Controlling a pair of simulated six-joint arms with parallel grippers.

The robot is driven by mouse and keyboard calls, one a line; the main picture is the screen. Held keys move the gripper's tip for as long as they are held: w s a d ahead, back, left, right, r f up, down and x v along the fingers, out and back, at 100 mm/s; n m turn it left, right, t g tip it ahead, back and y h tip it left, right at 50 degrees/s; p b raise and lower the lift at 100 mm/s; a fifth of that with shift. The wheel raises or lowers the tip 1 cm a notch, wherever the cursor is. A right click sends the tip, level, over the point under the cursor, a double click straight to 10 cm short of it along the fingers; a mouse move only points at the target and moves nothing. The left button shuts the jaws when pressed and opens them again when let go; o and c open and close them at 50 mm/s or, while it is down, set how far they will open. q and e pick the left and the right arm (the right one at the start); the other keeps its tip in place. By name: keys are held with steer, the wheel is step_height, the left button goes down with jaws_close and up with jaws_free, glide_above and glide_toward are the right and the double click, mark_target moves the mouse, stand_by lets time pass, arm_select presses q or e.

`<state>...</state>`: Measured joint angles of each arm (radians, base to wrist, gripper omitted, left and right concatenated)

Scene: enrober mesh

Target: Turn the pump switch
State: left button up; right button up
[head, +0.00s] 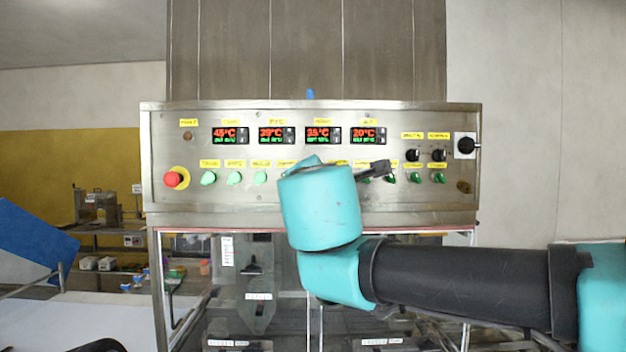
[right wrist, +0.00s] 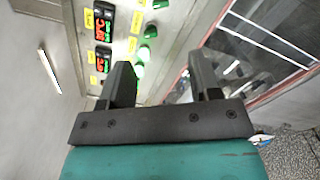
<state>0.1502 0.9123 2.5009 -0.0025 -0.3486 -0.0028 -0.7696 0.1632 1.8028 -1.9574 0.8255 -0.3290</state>
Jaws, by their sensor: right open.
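The steel control panel (head: 300,214) faces me in the head view. A row of green switches (head: 233,178) under yellow labels runs along its lower half. The labels are too small to read, so I cannot tell which is the pump switch. My right gripper (head: 376,171) is in front of the row, right of centre, and its turquoise wrist hides the middle switches. In the right wrist view my right gripper (right wrist: 160,64) is open and empty, with green switches (right wrist: 150,32) beyond the gap between its fingers. My left gripper does not show.
A red emergency button (head: 174,179) is at the panel's left. Several displays (head: 276,135) sit above the switches. Black knobs (head: 438,155) and a black rotary switch (head: 466,146) are at the right. A glazed red-edged frame (right wrist: 265,48) lies right of the right fingers.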

steer(key=w, duration=1.7)
steer(key=shift+w+a, duration=0.2)
steer(key=shift+c, duration=0.2)
steer(key=c, duration=0.9)
steer(key=shift+m, duration=0.4)
steer(key=m, duration=1.1)
steer(key=shift+f, duration=0.1)
